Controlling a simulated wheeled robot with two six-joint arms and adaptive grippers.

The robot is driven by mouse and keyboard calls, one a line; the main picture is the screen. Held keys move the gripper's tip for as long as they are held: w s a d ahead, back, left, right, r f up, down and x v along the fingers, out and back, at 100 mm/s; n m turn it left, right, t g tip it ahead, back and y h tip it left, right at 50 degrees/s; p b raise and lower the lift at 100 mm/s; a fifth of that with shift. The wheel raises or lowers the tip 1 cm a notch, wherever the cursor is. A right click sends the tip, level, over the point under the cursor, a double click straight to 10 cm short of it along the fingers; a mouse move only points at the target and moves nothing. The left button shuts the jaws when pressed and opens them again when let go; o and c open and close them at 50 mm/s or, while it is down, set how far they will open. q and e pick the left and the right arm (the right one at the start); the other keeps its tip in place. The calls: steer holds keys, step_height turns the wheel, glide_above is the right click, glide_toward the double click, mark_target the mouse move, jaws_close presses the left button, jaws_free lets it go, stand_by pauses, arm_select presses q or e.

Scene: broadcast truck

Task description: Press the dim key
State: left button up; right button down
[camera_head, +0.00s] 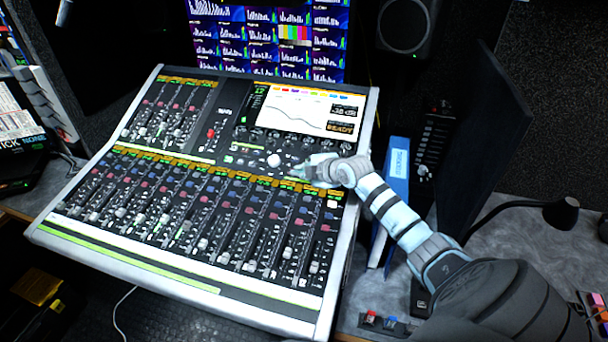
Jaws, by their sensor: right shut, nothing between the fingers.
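The mixing console (180,265) fills the middle of the view, with faders, rows of small coloured keys and a lit screen (303,110) that reads READY. I cannot tell which key is the dim key; the labels are too small to read, and my gripper may hide it. My right gripper (303,170) is shut and empty. Its tip is over the console's right part, below the screen and right of a round pale knob (274,160). I cannot tell whether the tip touches the panel.
A blue binder (398,170) stands right of the console, close to my right forearm. A dark panel (485,140) and a black lamp (562,212) are further right. A monitor wall (265,35) and a speaker (405,25) are behind. The space above the faders is clear.

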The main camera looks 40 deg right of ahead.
steer(key=shift+w+d+f+b, duration=0.1)
steer(key=shift+d+f+b, duration=0.05)
steer(key=shift+f+b, duration=0.3)
stand_by(0.4)
steer(key=shift+s+a+r+p, duration=0.15)
steer(key=shift+r+p, duration=0.3)
steer(key=shift+p, duration=0.15)
steer(key=shift+s+a+r+p, duration=0.1)
steer(key=shift+a+r+p, duration=0.05)
steer(key=shift+r+p, duration=0.35)
steer(key=r+p, duration=0.1)
steer(key=p, duration=0.1)
steer(key=s+a+r+p, duration=0.1)
steer(key=r+p, duration=0.1)
steer(key=p, duration=0.1)
steer(key=a+r+p, duration=0.1)
steer(key=r+p, duration=0.1)
steer(key=shift+s+r, duration=0.15)
steer(key=shift+r, duration=0.05)
